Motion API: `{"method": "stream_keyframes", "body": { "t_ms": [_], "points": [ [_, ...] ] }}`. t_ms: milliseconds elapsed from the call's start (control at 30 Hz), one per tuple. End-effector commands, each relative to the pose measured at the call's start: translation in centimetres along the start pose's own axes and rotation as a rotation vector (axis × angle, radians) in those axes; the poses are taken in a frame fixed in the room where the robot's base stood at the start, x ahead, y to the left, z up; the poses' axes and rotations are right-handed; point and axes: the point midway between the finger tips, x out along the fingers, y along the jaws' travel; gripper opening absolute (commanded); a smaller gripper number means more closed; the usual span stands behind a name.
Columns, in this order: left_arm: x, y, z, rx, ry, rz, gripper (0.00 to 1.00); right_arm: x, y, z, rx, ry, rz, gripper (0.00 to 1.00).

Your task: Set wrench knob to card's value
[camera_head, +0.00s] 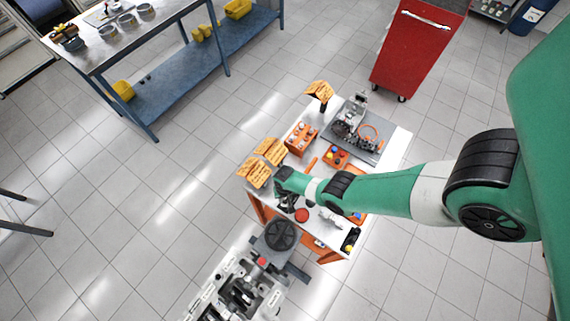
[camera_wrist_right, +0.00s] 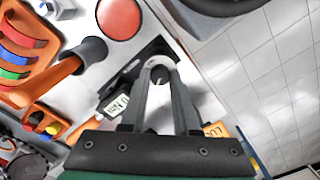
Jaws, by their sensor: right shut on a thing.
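My right gripper (camera_head: 284,198) is over the near left part of the small workbench (camera_head: 397,147). In the right wrist view its two fingers (camera_wrist_right: 160,85) close around a small light-grey round part, which seems to be the knob (camera_wrist_right: 158,63). The knob sits on a dark holder or tool body beneath, with a white label (camera_wrist_right: 116,108) reading partly "Nm" beside it. Most of the wrench is hidden by the fingers. Orange lettered cards (camera_head: 269,151) stand at the bench's left edge; their values are too small to read. My left gripper is not in view.
A red disc (camera_wrist_right: 118,18) and an orange-handled tool (camera_wrist_right: 62,78) lie close to the fingers. An orange rack with coloured strips (camera_wrist_right: 22,45) stands left. An engine block (camera_head: 240,290) stands in front of the bench; a red cabinet (camera_head: 415,50) stands behind it.

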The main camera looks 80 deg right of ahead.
Motion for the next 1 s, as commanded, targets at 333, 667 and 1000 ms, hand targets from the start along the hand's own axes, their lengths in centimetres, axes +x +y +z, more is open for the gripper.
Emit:
{"method": "stream_keyframes", "body": {
  "t_ms": [333, 667, 1000],
  "points": [
    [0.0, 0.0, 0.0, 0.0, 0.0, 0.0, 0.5, 0.0, 0.0, 0.0, 0.006, -0.001, 0.001, 0.0],
    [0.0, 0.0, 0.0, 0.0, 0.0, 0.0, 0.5, 0.0, 0.0, 0.0, 0.005, -0.001, 0.001, 0.6],
    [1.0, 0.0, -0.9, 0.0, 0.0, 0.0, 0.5, -1.4, 0.0, 0.0, 0.004, 0.0, 0.0, 0.6]
  ]
}}
